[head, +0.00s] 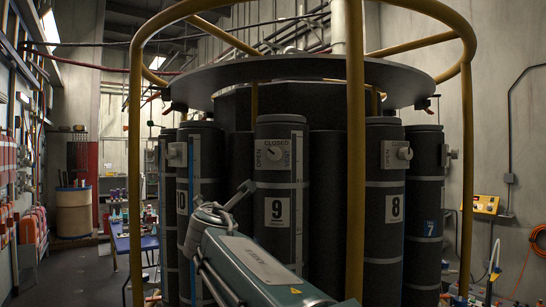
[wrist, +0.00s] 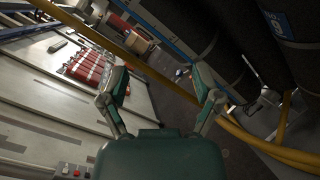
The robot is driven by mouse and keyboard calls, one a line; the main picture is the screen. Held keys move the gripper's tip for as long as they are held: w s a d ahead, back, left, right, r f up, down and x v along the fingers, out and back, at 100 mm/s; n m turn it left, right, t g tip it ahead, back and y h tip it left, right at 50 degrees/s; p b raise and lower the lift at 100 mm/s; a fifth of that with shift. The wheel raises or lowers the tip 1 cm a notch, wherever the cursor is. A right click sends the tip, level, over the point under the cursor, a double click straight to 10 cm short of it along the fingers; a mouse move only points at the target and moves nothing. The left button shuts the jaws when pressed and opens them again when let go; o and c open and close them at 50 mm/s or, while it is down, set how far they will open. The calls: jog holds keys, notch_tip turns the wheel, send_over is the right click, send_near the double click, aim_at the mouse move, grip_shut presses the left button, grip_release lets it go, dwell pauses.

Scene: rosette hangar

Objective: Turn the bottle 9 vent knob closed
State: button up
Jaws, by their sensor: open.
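Bottle 9 (head: 277,240) is a tall dark cylinder with a white number 9 label, standing upright in the ring of bottles in the head view. Its pale round vent knob (head: 274,153) sits near the top, on a plate marked OPEN at left, CLOSED above and VENT at right. The knob's exact pointing is too small to tell. My gripper (wrist: 163,83) shows in the wrist view with its two fingers wide apart and nothing between them. In the head view my arm crosses in front of the lower part of bottle 9. The vent knob is out of the wrist view.
Bottle 10 (head: 183,230) stands left; bottle 8 (head: 384,245) and bottle 7 (head: 424,260) stand right. A yellow frame post (head: 355,150) rises between bottles 9 and 8. A round dark plate (head: 300,70) overhangs the bottles. Red cylinders (wrist: 95,72) line a wall in the wrist view.

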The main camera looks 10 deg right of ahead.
jog(key=s+d+r+h, duration=0.2)
jog(key=d+r+h, duration=0.1)
jog(key=d+h, duration=0.25)
jog(key=n+t+h, duration=0.1)
jog(key=t+h, duration=0.1)
jog(key=h, duration=0.3)
send_near(273, 156)
jog(key=shift+x, duration=5.2)
grip_shut()
